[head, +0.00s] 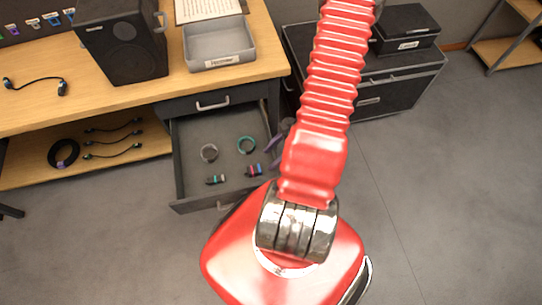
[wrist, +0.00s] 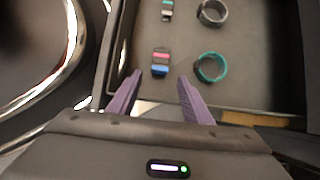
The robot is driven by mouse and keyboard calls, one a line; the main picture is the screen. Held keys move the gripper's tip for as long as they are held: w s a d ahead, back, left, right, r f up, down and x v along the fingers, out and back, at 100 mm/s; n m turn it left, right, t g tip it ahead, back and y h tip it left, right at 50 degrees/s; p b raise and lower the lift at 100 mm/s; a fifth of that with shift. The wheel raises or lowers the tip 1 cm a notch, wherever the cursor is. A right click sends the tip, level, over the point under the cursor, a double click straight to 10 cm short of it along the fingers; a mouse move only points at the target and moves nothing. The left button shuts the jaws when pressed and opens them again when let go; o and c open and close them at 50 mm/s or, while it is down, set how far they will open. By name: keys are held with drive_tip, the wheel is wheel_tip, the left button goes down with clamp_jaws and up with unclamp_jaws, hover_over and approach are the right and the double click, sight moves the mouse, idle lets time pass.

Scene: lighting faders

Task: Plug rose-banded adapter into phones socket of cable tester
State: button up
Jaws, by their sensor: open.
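A small adapter with a pink band and a blue end (wrist: 160,62) lies on the floor of the open drawer; it also shows in the head view (head: 254,170). A second small banded adapter (wrist: 167,10) lies farther up in the wrist view and also shows in the head view (head: 215,180). In the head view my arm partly hides the fingers. I cannot identify the cable tester or its phones socket.
The open drawer (head: 180,170) also holds a teal ring (wrist: 210,68) and a dark grey ring (wrist: 212,13). A speaker (head: 125,45), a grey tray (head: 215,50) and a short cable (head: 38,82) are on the bench. Cables lie on the lower shelf. A black case (head: 400,85) stands right.

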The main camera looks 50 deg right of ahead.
sight(259, 168)
drive_tip(key=shift+x, duration=4.5)
drive_tip(key=shift+c, duration=0.7)
drive_tip(key=c, duration=0.9)
drive_tip(key=shift+r, duration=2.6)
